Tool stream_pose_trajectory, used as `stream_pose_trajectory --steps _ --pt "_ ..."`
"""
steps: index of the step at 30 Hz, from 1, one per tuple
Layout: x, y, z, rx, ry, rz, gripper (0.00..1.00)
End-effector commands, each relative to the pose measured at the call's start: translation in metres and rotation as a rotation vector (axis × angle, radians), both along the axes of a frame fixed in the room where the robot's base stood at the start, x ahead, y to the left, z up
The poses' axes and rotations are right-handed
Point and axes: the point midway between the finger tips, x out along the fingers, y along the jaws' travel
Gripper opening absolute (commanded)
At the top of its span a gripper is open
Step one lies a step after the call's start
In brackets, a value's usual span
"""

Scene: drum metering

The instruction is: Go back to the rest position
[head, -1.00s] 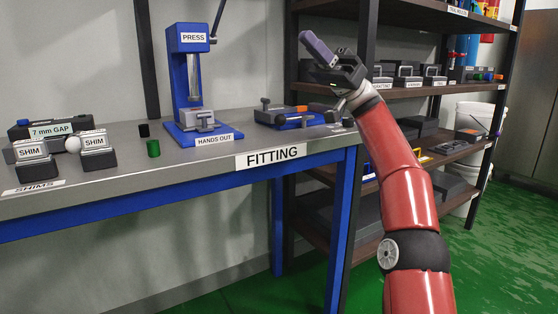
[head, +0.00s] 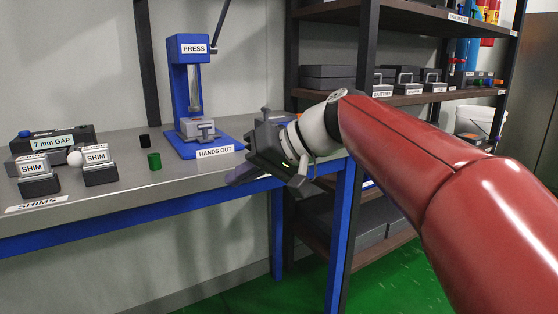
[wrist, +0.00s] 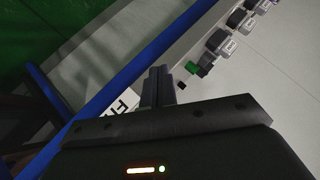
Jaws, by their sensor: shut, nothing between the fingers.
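My gripper (head: 243,176) is in front of the fitting table's (head: 110,206) right end in the head view, its fingers pointing left and down. It hides most of the FITTING label and the tools on that end of the table. In the wrist view my gripper's fingers (wrist: 159,84) are together with nothing between them. Below them the wrist view shows part of the FITTING label (wrist: 122,103) and the table's blue edge rail (wrist: 140,70).
A blue press (head: 190,95) stands at the back of the table. SHIM blocks (head: 97,165), a green cylinder (head: 154,160) and a black one (head: 145,141) stand to its left. A shelf rack (head: 425,98) stands behind my arm. Green floor is open below.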

Motion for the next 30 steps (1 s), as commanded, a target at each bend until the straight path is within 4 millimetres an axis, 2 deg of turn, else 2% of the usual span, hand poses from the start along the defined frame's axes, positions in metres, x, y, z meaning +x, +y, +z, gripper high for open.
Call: stream_pose_trajectory --steps 1,9,12,15,18,21,30 --pt "-0.021 -0.018 -0.019 -0.095 0.018 -0.073 0.00" --pt "-0.122 -0.144 -0.133 -0.526 0.063 -0.450 0.00" --pt "-0.153 -0.180 -0.165 -0.626 0.054 -0.534 0.00" --pt "-0.174 -0.203 -0.188 -0.691 0.040 -0.584 0.00" --pt "-0.185 -0.215 -0.201 -0.725 0.033 -0.607 0.00" --pt "-0.189 -0.219 -0.206 -0.737 0.030 -0.615 0.00" --pt "-0.189 -0.219 -0.206 -0.737 0.031 -0.613 0.00"
